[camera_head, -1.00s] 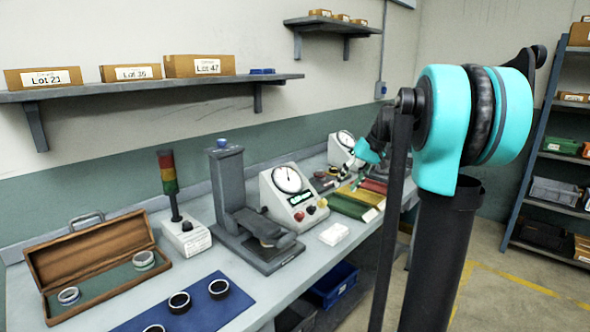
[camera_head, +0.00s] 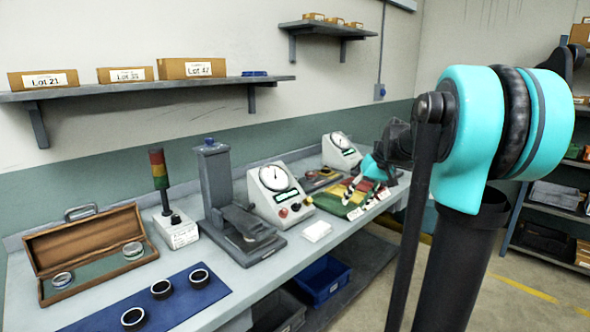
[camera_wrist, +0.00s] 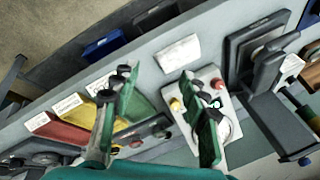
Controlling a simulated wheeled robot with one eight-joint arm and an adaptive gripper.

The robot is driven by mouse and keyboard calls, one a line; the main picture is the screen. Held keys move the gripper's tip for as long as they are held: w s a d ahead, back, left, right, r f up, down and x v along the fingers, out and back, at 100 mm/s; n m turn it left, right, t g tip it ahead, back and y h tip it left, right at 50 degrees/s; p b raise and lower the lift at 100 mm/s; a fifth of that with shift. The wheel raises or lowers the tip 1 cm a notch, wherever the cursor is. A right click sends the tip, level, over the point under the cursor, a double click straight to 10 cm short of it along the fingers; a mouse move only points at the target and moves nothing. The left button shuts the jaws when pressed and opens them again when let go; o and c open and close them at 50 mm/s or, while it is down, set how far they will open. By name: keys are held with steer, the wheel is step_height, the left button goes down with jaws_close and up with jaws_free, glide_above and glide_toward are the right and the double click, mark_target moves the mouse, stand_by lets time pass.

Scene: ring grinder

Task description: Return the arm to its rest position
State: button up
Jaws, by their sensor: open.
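My arm's turquoise joint (camera_head: 475,135) stands at the right of the head view, with the arm reaching past it toward the bench. My gripper (camera_head: 350,190) is small there, over the far part of the bench by the coloured trays. In the wrist view my gripper (camera_wrist: 160,100) has its two green-padded fingers wide apart, with nothing held between them. Beneath it are the bench top, a gauge box (camera_wrist: 186,98) and the red, yellow and green trays (camera_wrist: 72,132). In the wrist view, whether the fingers touch anything is unclear.
On the bench stand an open brown case (camera_head: 85,250), a blue mat (camera_head: 205,305) with dark rings, a signal light (camera_head: 160,170), a grey press (camera_head: 215,175) and two gauge boxes (camera_head: 270,195). A wall shelf (camera_head: 150,88) holds boxes. Floor at right is clear.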

steer(key=s+f+m+t+h, duration=0.1)
steer(key=s+f+h, duration=0.3)
steer(key=s+f, duration=1.7)
steer(key=s, duration=0.4)
steer(key=shift+s+a+t, duration=0.2)
steer(key=shift+a+t, duration=0.15)
steer(key=shift+t, duration=0.05)
stand_by(1.1)
